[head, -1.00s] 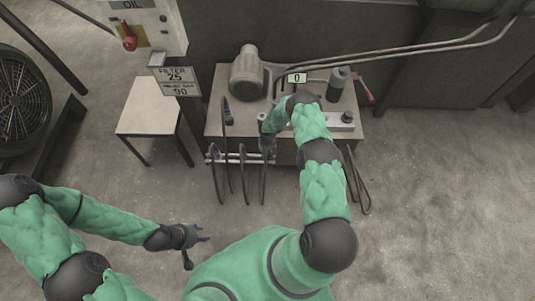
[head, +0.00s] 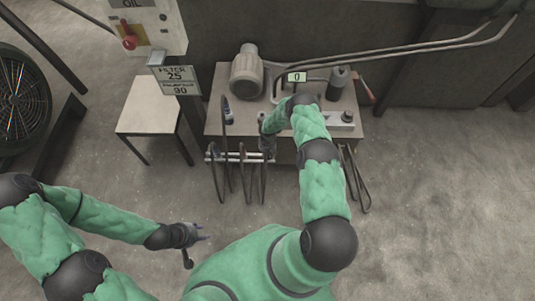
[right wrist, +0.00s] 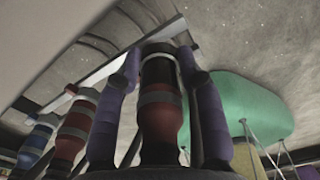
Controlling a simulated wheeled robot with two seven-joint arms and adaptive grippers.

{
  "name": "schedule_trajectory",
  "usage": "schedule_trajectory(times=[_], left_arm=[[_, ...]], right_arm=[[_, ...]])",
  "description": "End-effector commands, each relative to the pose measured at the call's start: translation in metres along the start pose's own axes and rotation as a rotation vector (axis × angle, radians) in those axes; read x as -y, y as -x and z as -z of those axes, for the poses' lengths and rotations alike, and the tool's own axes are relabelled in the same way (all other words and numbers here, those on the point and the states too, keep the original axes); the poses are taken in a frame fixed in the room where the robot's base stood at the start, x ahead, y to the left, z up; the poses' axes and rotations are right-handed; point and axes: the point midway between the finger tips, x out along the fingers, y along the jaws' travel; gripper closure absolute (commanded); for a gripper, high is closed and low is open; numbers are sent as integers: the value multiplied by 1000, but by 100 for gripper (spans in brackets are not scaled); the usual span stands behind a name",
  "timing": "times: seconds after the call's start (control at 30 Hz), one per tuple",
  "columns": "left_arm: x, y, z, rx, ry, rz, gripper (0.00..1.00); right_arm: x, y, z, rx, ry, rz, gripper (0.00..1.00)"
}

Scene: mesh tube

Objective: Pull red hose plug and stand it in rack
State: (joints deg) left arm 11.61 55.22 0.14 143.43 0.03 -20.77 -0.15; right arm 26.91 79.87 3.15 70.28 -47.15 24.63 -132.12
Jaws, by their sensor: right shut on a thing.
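My right gripper (right wrist: 158,105) is shut on a red hose plug (right wrist: 158,125) with a black section and grey bands; one purple finger lies on each side. In the head view my right gripper (head: 267,146) is at the front edge of the bench, by a pale rail (head: 232,156) with dark hoses hanging in loops; the held plug is hidden there. In the right wrist view another red plug (right wrist: 72,135) and a blue plug (right wrist: 37,143) stand left of the held one. My left gripper (head: 200,235) is empty, its fingers apart, over the floor.
The bench (head: 218,84) carries a motor (head: 246,74), a small display (head: 297,77) reading 0 and a dark cylinder (head: 339,77). A small pale table (head: 149,107) stands to the left. Open floor lies right.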

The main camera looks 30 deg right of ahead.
Motion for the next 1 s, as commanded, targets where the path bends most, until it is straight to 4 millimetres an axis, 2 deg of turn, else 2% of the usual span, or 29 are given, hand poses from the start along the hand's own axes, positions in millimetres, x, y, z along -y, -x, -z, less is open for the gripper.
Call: schedule_trajectory(times=[0.47,0.5,0.57,1.0], left_arm=[[0,0,0,0,0,0,60],[0,0,0,0,0,0,60],[0,0,0,0,0,0,60],[0,0,0,0,0,0,60]], right_arm=[[0,-5,0,0,0,0,100],[0,-5,0,0,0,0,51],[0,-5,0,0,0,0,34],[0,0,0,0,0,0,34]])
